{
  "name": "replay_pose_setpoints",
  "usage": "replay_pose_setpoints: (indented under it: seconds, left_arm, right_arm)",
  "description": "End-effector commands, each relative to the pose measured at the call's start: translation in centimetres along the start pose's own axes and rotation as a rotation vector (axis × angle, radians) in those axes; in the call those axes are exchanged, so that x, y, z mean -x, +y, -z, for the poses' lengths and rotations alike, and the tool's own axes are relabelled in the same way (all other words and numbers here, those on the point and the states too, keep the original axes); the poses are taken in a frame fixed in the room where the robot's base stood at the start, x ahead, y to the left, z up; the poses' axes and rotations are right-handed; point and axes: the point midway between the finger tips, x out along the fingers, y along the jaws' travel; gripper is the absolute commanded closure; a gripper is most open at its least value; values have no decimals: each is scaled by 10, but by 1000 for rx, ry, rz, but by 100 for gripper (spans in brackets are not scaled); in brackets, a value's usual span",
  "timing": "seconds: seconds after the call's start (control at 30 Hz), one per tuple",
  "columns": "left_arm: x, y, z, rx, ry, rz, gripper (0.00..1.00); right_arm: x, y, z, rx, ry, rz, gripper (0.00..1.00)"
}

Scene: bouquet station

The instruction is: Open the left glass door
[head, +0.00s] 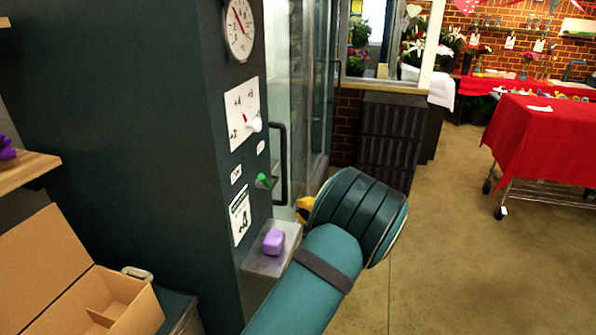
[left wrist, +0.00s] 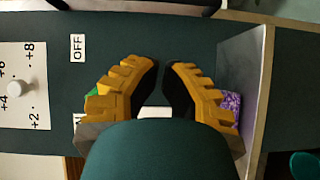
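The left glass door (head: 284,70) stands in the cooler front just right of the dark green panel, in the head view. It looks shut, though its edges are hard to make out. Its black upright bar handle (head: 279,165) is near the panel's edge. My left gripper (head: 304,208) is below and right of the handle, apart from it, mostly hidden by my own wrist. In the left wrist view its yellow fingers (left wrist: 162,68) are apart with nothing between them, facing the green panel. My right gripper is in neither view.
A small metal shelf (head: 282,262) with a purple block (head: 273,242) juts from the panel close by my left arm. A green switch (head: 263,181) and a dial plate (head: 244,114) are on the panel. A cardboard box (head: 85,300) stands lower left.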

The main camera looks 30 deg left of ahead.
Motion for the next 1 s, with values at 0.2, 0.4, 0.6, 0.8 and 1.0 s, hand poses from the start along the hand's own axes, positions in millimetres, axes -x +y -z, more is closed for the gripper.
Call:
replay_pose_setpoints:
  seconds: [0.2,0.4,0.6,0.8,1.0]
  left_arm:
    - [-4,20,2,96,55,-38,100]
    - [-34,20,4,93,56,-37,100]
    - [-74,21,6,92,54,-35,100]
    - [-106,23,0,92,50,-36,100]
    - [-121,25,-14,91,51,-36,100]
  right_arm:
    - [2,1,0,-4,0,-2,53]
    - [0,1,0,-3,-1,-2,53]
    - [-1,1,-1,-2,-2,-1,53]
    - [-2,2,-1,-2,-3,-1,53]
    - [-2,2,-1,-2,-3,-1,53]
